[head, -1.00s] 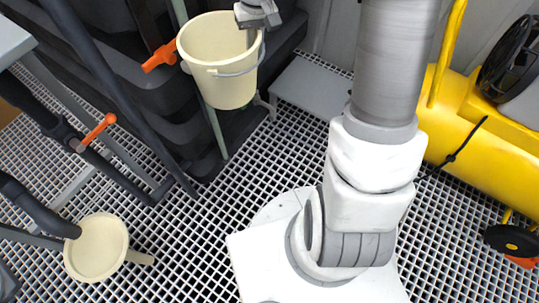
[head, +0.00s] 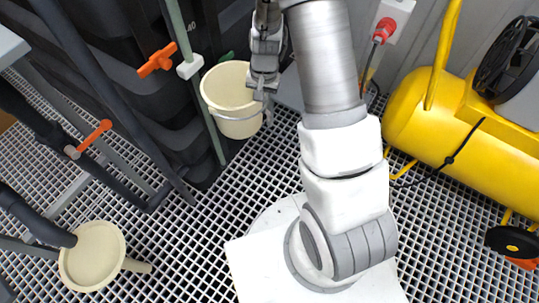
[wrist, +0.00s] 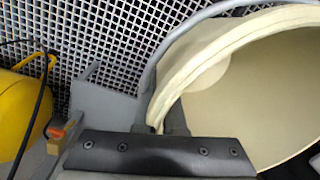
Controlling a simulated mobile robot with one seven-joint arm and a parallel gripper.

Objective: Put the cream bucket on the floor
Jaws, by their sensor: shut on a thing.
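The cream bucket (head: 230,99) is in the upper middle of the head view, with its open top facing up and a grey handle at its side. My gripper (head: 264,88) is at the right side of its rim and is shut on it. In the wrist view the bucket (wrist: 235,85) fills the right side, and my gripper's fingers (wrist: 163,120) pinch the rim, one on each side of the wall. The bucket appears held above the grating floor (head: 190,245); its exact height is hard to tell. Its inside looks empty where visible.
Dark tanks (head: 110,60) and pipes with orange valves (head: 157,59) stand on the left. A yellow compressor (head: 450,125) is on the right.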

